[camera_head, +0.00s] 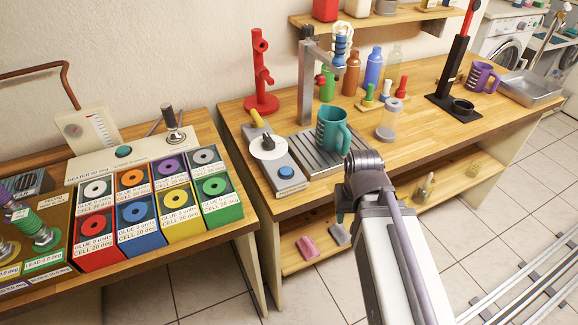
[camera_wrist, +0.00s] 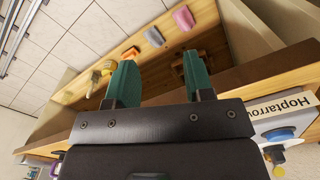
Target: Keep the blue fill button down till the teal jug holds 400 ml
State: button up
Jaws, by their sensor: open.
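The blue fill button (camera_head: 286,172) sits at the front end of a grey control panel (camera_head: 272,160) with a white dial. The button also shows at the right edge of the wrist view (camera_wrist: 280,133). The teal jug (camera_head: 333,131) stands upright on the slatted drip tray (camera_head: 312,152), below the tap's blue spout. Its markings face left; I cannot read its liquid level. My gripper (camera_wrist: 160,80) is open and empty, its two teal fingers apart. In the head view it is at the bench's front edge, right of the button and not touching it, mostly hidden by my arm.
A lidded clear jar (camera_head: 387,122) stands right of the jug. Several bottles (camera_head: 373,68) stand behind it. A red stand (camera_head: 261,80) is at the back left. A lower shelf (camera_head: 300,262) holds small blocks. A side table with coloured glue boxes (camera_head: 138,214) is left.

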jog(key=shift+c, duration=0.4)
grip_shut()
dwell(1.6)
